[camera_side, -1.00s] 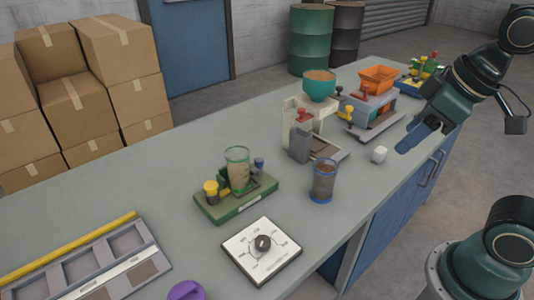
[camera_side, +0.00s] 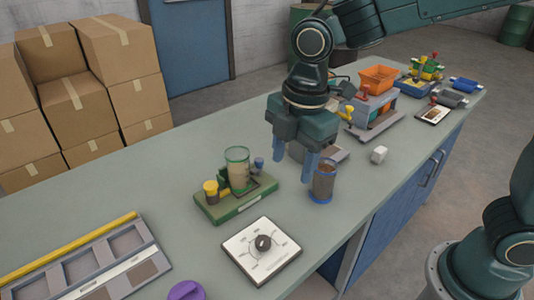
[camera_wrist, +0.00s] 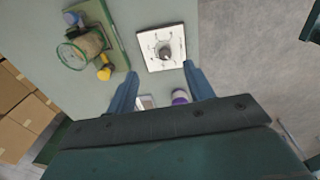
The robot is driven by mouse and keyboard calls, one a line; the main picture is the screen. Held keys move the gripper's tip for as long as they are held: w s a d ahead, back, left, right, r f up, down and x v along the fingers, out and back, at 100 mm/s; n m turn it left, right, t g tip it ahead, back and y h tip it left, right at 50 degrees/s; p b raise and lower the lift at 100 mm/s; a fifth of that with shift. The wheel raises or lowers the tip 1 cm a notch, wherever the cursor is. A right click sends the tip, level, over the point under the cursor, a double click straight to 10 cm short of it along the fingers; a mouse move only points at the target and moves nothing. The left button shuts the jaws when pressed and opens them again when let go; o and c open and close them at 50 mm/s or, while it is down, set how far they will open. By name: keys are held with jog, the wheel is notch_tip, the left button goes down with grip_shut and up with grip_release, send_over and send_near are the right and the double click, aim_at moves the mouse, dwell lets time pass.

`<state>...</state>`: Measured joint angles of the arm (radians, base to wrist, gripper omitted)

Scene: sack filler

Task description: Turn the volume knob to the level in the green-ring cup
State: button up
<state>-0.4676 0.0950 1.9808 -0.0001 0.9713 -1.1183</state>
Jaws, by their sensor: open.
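The volume knob (camera_side: 263,243) is a small black knob on a white square dial plate (camera_side: 245,262) near the bench's front edge; it also shows in the wrist view (camera_wrist: 165,52). The green-ring cup (camera_side: 237,168) is clear, stands on a green base left of my gripper and holds tan material up to partway; the wrist view shows it too (camera_wrist: 84,48). My gripper (camera_side: 294,166) points down with its blue fingers apart and empty, above the bench behind the knob and close to the blue-ring cup (camera_side: 323,182). Whether a finger touches that cup cannot be told.
A yellow-topped post (camera_side: 210,190) stands beside the green-ring cup. A purple round object (camera_side: 186,291) lies at the front edge. A white cube (camera_side: 379,154) is right of the blue-ring cup. A grey tray (camera_side: 90,262) lies at left. The bench between tray and green base is clear.

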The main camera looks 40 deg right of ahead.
aim_at(263, 241)
jog(key=w+a+f+n, duration=0.1)
jog(key=a+f+n, duration=0.3)
jog(key=a, duration=0.2)
jog(key=shift+w+f+g, duration=0.15)
jog(key=shift+w+g, duration=0.05)
jog(key=shift+g, duration=0.2)
jog(key=shift+d+f, duration=0.1)
jog(key=shift+f, duration=0.05)
notch_tip(263, 241, down, 14)
jog(key=shift+r, duration=0.25)
jog(key=c, duration=1)
